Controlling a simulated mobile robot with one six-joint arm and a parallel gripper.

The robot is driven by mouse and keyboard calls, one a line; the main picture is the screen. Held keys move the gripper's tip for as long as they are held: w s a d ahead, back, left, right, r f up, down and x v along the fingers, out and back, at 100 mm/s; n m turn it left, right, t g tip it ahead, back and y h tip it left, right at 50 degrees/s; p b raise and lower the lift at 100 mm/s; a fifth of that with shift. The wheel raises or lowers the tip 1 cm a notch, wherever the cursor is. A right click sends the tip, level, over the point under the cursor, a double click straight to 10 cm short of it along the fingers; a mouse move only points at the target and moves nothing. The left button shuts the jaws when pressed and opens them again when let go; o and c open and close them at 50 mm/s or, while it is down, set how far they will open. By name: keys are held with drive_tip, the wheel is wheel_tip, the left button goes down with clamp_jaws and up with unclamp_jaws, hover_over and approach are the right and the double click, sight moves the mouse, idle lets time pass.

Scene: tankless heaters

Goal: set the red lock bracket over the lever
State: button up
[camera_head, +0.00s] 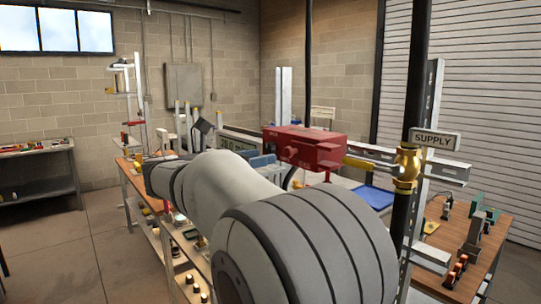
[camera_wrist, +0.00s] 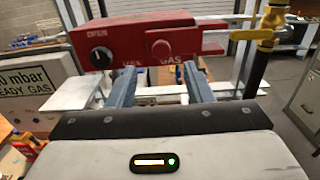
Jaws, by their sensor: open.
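A red box-like body (camera_wrist: 140,38), which I take to be the lock bracket, has a black dial, a round red button and pale lettering. It also shows in the head view (camera_head: 305,147). A yellow lever (camera_head: 370,163) runs left from the brass valve toward its right end, and it shows in the wrist view too (camera_wrist: 246,35). Whether the red body covers or touches the lever's end is unclear. My gripper (camera_wrist: 158,76) is open, its two blue-grey fingers apart just below and in front of the red body. In the head view, my arm hides part of the gripper.
The brass valve (camera_head: 406,168) sits on a black vertical pipe beside a SUPPLY sign (camera_head: 435,139). A grey slotted rail (camera_head: 425,165) crosses behind. A wooden bench (camera_head: 470,245) stands at right.

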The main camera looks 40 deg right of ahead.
sight(286, 152)
drive_tip(key=d+p, duration=0.1)
drive_tip(key=d, duration=0.6)
drive_tip(key=shift+w+d, duration=0.1)
drive_tip(key=shift+w, duration=0.1)
drive_tip(key=shift+c, duration=0.3)
clamp_jaws()
